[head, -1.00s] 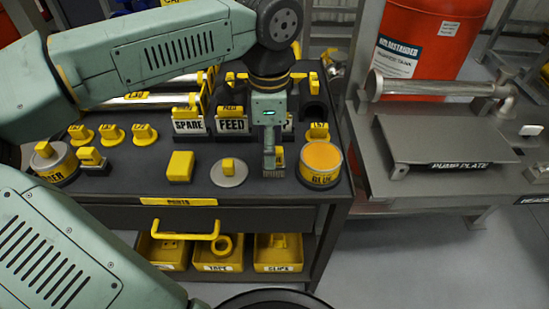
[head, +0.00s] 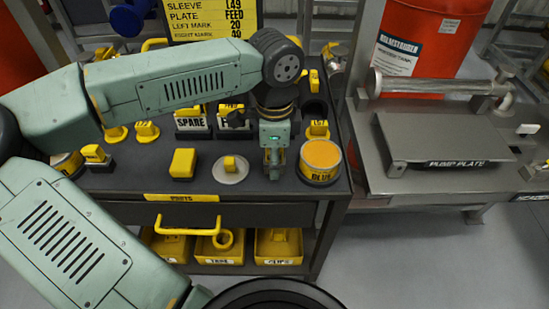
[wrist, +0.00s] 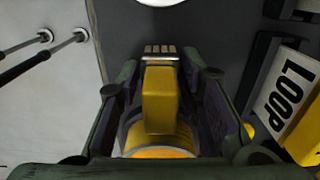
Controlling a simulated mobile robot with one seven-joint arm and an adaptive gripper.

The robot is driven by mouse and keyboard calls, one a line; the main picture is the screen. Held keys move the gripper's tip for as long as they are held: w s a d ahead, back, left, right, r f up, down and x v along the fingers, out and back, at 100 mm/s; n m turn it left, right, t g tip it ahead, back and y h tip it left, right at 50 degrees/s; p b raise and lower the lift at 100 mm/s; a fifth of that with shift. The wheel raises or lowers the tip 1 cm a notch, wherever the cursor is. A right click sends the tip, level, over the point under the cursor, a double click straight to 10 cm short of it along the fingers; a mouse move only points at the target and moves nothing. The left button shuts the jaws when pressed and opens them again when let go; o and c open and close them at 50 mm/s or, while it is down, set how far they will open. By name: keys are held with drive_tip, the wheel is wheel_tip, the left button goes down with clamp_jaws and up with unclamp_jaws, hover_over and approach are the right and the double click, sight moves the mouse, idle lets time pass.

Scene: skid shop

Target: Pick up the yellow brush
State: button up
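The yellow brush (wrist: 160,92) shows in the wrist view as a yellow block with pale bristles at its upper end. It lies between the two fingers of my gripper (wrist: 161,100), with a dark gap visible on each side. The fingers look open around it and I see no clear contact. In the head view my gripper (head: 273,168) points down at the front of the dark cart top, between a grey disc and the glue tin. It hides most of the brush there.
The glue tin (head: 321,160) stands close to the right of my gripper. The grey disc with a yellow knob (head: 230,169) is to its left, beside a yellow block (head: 183,163). The FEED holder (head: 231,117) stands behind. The pump plate bench (head: 445,138) is at right.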

clamp_jaws()
drive_tip(key=shift+r, duration=0.1)
idle(0.3)
